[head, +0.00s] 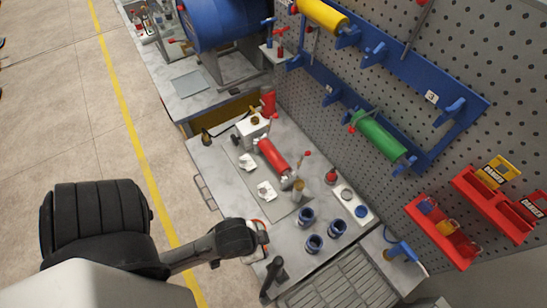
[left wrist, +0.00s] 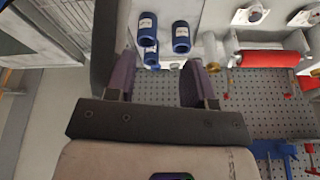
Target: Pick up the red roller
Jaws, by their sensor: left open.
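The red roller (head: 272,155) lies in a small coating machine on the bench, in the middle of the head view. In the left wrist view the red roller (left wrist: 270,58) shows at the right, between pale metal end supports. My left gripper (head: 263,239) is at the front edge of the bench, nearer to me than the roller and well apart from it. In the left wrist view my left gripper (left wrist: 158,78) has its two fingers spread with nothing between them. My right gripper is not in view.
Several blue cups (head: 314,243) stand on the bench between my left gripper and the wall. A green roller (head: 380,136) and a yellow roller (head: 322,15) hang on blue racks on the pegboard. Crumpled white wipes (head: 266,190) lie beside the red roller. Red bins (head: 442,232) hang at the right.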

